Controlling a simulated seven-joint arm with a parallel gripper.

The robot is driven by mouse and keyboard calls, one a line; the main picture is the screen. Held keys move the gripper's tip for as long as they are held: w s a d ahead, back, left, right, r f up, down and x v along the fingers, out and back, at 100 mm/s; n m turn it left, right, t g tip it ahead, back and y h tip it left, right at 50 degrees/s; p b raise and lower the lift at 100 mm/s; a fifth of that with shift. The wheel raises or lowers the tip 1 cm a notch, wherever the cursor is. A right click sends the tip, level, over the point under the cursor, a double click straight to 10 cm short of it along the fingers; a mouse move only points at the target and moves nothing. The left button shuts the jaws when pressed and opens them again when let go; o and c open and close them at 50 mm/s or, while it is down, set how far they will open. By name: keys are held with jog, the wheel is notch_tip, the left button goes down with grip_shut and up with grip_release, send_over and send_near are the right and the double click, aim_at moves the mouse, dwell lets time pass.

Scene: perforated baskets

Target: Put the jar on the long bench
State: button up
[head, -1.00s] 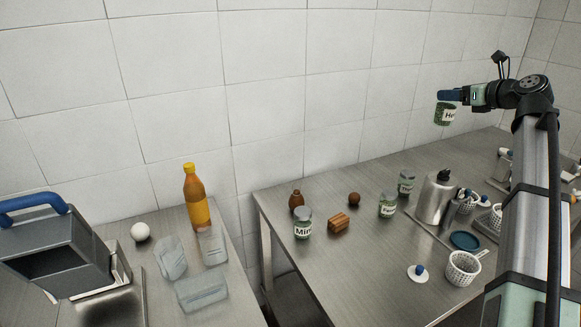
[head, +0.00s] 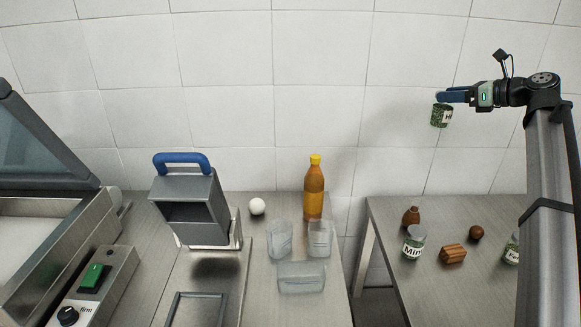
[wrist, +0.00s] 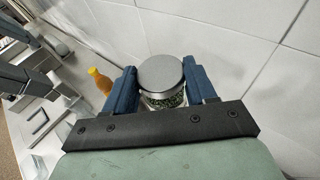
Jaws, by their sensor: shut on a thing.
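My gripper (head: 446,97) is shut on a glass jar (head: 441,117) with green contents and a partly visible label. It holds the jar in the air near the tiled wall, above the right bench (head: 381,212). In the wrist view the jar's grey lid (wrist: 160,72) sits between the two blue fingers of my gripper (wrist: 158,85). The left bench (head: 335,282) is a steel surface, separated from the right one by a gap. The pictures do not settle which bench is the long one.
The left bench carries an orange bottle (head: 313,190), a white ball (head: 257,206), several clear containers (head: 301,277) and a grey machine with a blue handle (head: 182,162).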

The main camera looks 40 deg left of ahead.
jog(key=s+a+n+g+h, duration=0.1)
jog(key=s+a+n+g, duration=0.15)
jog(key=s+a, duration=0.6)
jog(key=s+a+n+g+h, duration=0.1)
jog(key=s+a+n+g, duration=0.3)
jog(key=a, duration=0.8)
jog(key=s+a+n+g, duration=0.1)
jog(key=s+a+g, duration=0.1)
jog(key=s+a, duration=0.75)
jog(key=shift+w+a+f, duration=0.15)
jog(key=shift+w+f, duration=0.1)
jog(key=shift+f, duration=4.95)
jog(key=shift+w+a+f, duration=0.2)
jog(key=shift+w+f, duration=0.1)
jog(key=shift+f, duration=4.9)
jog(key=shift+w+a+f, duration=0.15)
jog(key=shift+w+f, duration=0.1)
jog(key=shift+f, duration=4.95)
jog(key=shift+f, duration=0.1)
jog(key=o, duration=1)
